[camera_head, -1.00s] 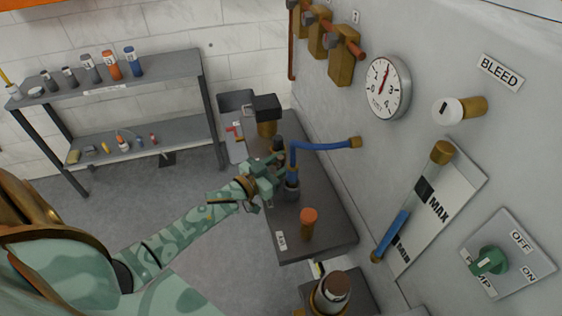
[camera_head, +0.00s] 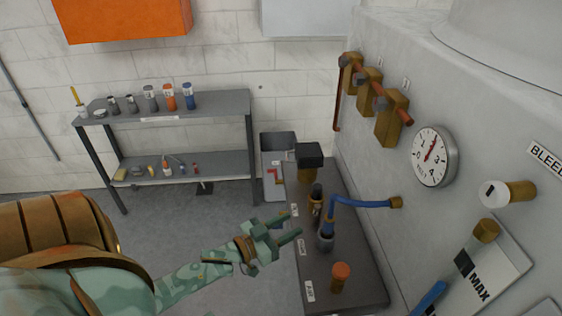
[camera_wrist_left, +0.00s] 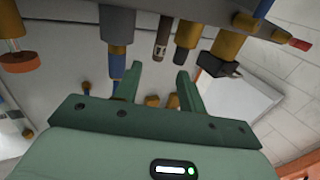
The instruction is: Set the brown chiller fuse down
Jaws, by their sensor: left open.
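A slim dark brown cylinder, which looks like the brown chiller fuse (camera_head: 317,192), stands upright on the grey bench (camera_head: 358,268), behind the blue hose's fitting. In the left wrist view the dark cylinder (camera_wrist_left: 160,40) has a pale label band and appears above the gap between my fingers, apart from them. My left gripper (camera_head: 292,227) is open and empty at the bench's left edge; its spread fingers also show in the left wrist view (camera_wrist_left: 158,72). I cannot tell how the fuse is seated. My right gripper is not in view.
A blue hose (camera_head: 362,203) runs from a bench fitting to the wall. An orange-capped fitting (camera_head: 341,277) and a black-topped brass fitting (camera_head: 309,160) stand on the bench. A shelf (camera_head: 165,110) with several canisters is at the back left. Floor between is clear.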

